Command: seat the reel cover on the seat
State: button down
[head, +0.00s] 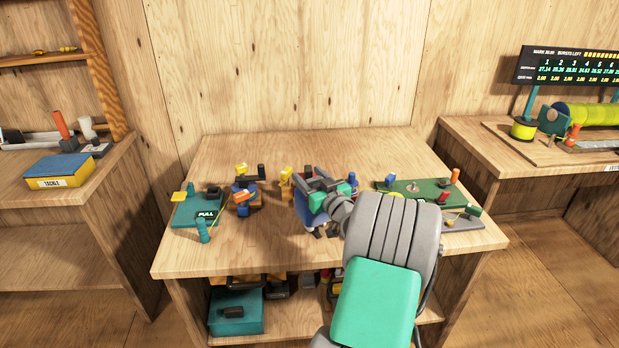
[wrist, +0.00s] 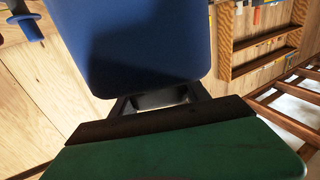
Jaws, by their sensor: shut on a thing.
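My gripper (head: 318,192) is over the middle of the workbench, with its green housing and grey arm in front of much of the scene. It is shut on a blue, smooth, round-cornered piece, which I take to be the reel cover (head: 312,214). In the wrist view the blue reel cover (wrist: 145,45) fills the upper middle, just beyond the dark jaws (wrist: 155,102). Small dark parts show below the cover in the head view; I cannot tell whether it touches them. I cannot pick out the seat for certain; it may be hidden behind my gripper.
A teal board marked PULL (head: 190,212) and a blue-and-orange fixture (head: 243,195) stand to the left. A green board (head: 425,191) and a grey board (head: 470,220) with small parts lie to the right. The bench (head: 215,255) is bare along its front left.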

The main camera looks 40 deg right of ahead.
jog(key=shift+f+b, duration=3.25)
jog(key=shift+b, duration=0.5)
jog(key=shift+c, duration=2.3)
grip_release()
jog(key=v, duration=0.8)
jog(key=shift+b, duration=0.4)
jog(key=shift+w, duration=0.1)
